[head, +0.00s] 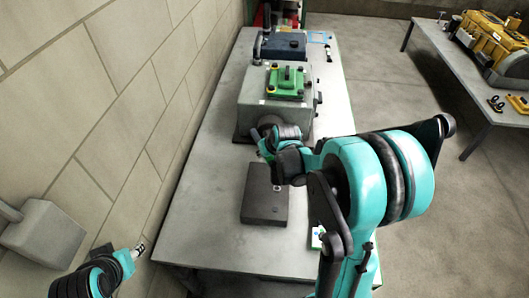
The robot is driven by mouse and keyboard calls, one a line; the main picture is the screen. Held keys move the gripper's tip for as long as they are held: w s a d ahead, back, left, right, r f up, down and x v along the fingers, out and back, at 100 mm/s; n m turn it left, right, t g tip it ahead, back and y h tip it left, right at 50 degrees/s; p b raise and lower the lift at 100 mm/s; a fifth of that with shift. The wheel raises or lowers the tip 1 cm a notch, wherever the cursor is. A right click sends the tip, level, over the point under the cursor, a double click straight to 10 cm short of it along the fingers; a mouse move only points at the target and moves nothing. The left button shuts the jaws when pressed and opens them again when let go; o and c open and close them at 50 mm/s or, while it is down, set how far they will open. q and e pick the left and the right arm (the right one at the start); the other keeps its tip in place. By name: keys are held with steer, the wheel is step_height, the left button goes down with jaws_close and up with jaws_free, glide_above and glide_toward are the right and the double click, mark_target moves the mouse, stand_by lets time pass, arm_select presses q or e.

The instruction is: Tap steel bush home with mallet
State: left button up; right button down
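My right arm reaches in from the lower right. Its gripper end (276,172) is over the far part of a dark flat block (264,209) on the table, in front of a grey machine housing (250,103). The fingers are too small and covered by the wrist to tell whether they are open or shut. My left arm shows at the bottom left; its end (139,249) is beside the wall, left of the table, and its fingers are unclear. A grey block with a short round bar (42,235) at the left edge may be a mallet. I cannot make out the steel bush.
The long grey table (205,210) runs along a block wall. A green part (286,82) tops the housing; a dark blue box (284,46) stands behind. A small white and green item (317,237) lies by the right edge. A second table holds a yellow engine (492,42).

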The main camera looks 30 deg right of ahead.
mark_target(262, 164)
steer(key=shift+f, duration=0.1)
step_height(262, 164, down, 6)
steer(key=b, duration=0.5)
steer(key=shift+s+a, duration=0.1)
steer(key=shift+r, duration=0.25)
step_height(262, 164, up, 7)
steer(key=p, duration=0.5)
steer(key=shift+f, duration=0.1)
